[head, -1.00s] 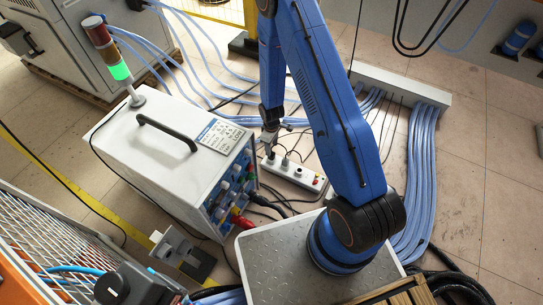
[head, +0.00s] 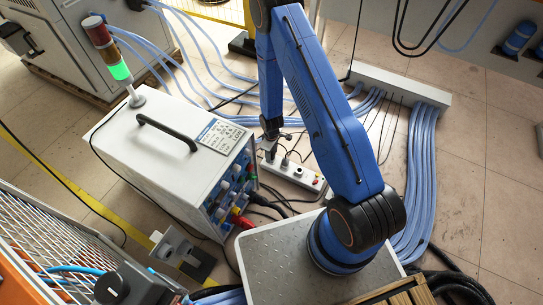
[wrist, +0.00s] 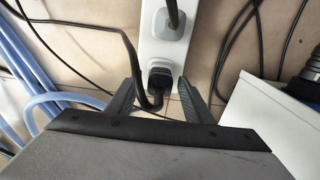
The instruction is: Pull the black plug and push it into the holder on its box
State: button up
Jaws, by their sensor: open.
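The black plug (wrist: 160,78) sits in the near end of the white power strip (wrist: 166,48) in the wrist view, with its black cable looping off to the left. My gripper (wrist: 158,80) is open, with one finger on each side of the plug; I cannot tell whether either finger touches it. In the head view my gripper (head: 269,150) is low over the left end of the power strip (head: 297,172), and the plug is hard to make out there. A white box (head: 165,145) with a black handle stands left of the strip.
A grey plug (wrist: 170,20) sits in the strip just beyond the black one. Blue hoses (head: 425,150) and dark cables lie around the strip. A signal tower (head: 107,47) with a green light stands on the box.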

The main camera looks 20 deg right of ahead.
dwell(0.7)
grip_shut()
jog(key=shift+r, duration=0.15)
jog(key=shift+r, duration=2.85)
